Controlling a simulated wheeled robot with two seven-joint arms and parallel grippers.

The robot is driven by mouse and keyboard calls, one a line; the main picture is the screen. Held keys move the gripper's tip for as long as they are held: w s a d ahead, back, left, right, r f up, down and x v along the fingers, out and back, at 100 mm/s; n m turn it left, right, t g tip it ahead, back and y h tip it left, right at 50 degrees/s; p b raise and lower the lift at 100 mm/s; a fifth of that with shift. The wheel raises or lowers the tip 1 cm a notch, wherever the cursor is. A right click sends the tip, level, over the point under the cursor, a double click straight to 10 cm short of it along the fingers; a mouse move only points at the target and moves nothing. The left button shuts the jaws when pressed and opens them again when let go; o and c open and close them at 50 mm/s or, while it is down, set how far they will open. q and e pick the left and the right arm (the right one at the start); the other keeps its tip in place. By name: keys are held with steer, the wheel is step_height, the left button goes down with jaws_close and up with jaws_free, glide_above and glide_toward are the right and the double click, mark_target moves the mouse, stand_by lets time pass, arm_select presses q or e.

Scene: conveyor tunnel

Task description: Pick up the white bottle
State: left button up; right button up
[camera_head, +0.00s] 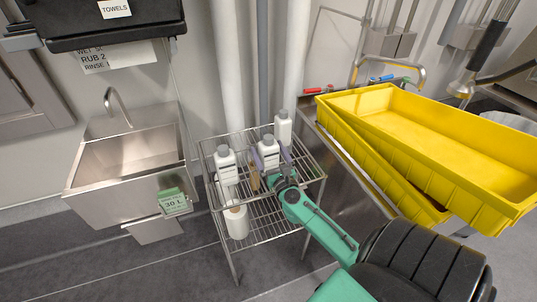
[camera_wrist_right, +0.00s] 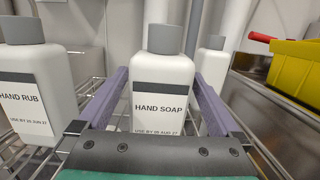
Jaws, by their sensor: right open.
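Three white bottles with grey caps stand upright on the top shelf of a wire rack: a left one (camera_head: 226,162), a middle one (camera_head: 268,154) and a back right one (camera_head: 283,129). In the right wrist view the middle bottle (camera_wrist_right: 160,95) reads "HAND SOAP" and the left one (camera_wrist_right: 32,85) reads "HAND RUB"; the back one (camera_wrist_right: 211,66) is partly hidden. My right gripper (camera_head: 271,158) is open, with its purple fingers (camera_wrist_right: 161,78) on either side of the hand soap bottle. The bottle's base is hidden by the gripper. My left gripper is out of view.
A metal sink (camera_head: 130,155) stands to the left. Yellow crates (camera_head: 440,140) rest over a metal basin at the right. Pipes run behind the rack.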

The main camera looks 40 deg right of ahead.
steer(key=shift+s, duration=0.1)
steer(key=shift+c, duration=1.2)
jaws_close()
steer(key=shift+r, duration=0.1)
step_height(320, 180, up, 20)
steer(key=p, duration=1.3)
